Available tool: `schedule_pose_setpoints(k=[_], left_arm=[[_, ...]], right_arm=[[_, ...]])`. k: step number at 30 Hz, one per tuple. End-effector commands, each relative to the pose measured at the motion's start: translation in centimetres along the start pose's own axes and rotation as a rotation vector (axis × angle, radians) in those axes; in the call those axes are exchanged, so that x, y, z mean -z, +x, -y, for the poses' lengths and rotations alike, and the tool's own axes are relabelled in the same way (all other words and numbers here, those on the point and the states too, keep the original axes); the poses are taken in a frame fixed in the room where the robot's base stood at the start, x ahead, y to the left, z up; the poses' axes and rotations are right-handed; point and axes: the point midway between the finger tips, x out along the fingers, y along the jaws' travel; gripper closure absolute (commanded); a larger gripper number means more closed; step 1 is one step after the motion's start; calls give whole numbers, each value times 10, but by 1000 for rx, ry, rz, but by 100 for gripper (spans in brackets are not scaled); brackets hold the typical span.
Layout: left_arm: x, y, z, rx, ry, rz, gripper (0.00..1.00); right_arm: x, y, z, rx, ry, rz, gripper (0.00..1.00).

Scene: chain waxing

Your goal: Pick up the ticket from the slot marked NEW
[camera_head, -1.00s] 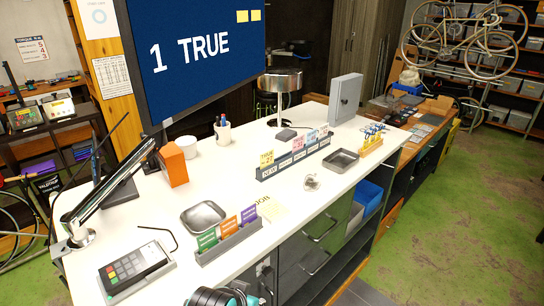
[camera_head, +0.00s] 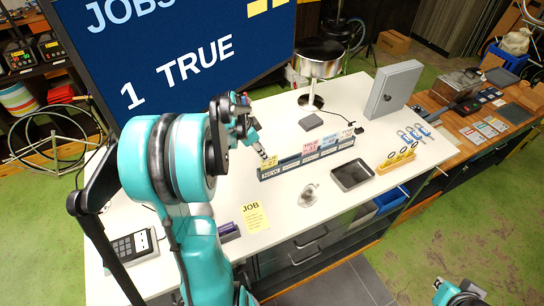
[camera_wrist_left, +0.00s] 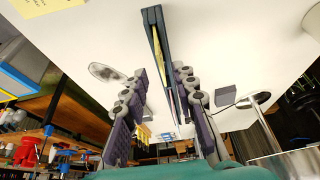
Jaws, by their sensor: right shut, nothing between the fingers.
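The dark ticket rack (camera_head: 308,157) stands on the white bench with several upright tickets in labelled slots. A yellow ticket (camera_head: 269,162) stands in its leftmost slot; the small slot label below it is not clearly readable. My left gripper (camera_head: 262,150) reaches down just above this ticket, partly covering it. In the left wrist view, my left gripper (camera_wrist_left: 161,76) is open, with its fingers apart on either side of the rack (camera_wrist_left: 155,40); I cannot tell whether they touch the ticket. My right gripper (camera_head: 457,292) is shut and empty at the bottom right, away from the bench.
A grey metal tray (camera_head: 352,174) and a small clear object (camera_head: 309,195) lie in front of the rack. A yellow JOB note (camera_head: 255,217) lies to the left. A monitor (camera_head: 180,50) and a lamp-like stand (camera_head: 318,70) rise behind. A grey box (camera_head: 393,90) stands right.

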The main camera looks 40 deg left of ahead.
Motion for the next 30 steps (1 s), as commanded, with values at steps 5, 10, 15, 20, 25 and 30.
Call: schedule_pose_setpoints(k=[5,10,15,20,25,30], left_arm=[[0,23,0,1,1,0,72],[0,49,0,1,2,1,72],[0,67,0,1,1,1,72],[0,69,0,1,0,1,72],[0,69,0,1,0,1,93],[0,68,0,1,0,1,100]], right_arm=[[0,0,0,0,0,0,100],[3,-3,0,0,0,0,100],[3,-3,0,0,0,0,100],[3,-3,0,0,0,0,100],[3,-3,0,0,0,0,100],[3,-3,0,0,0,0,100]])
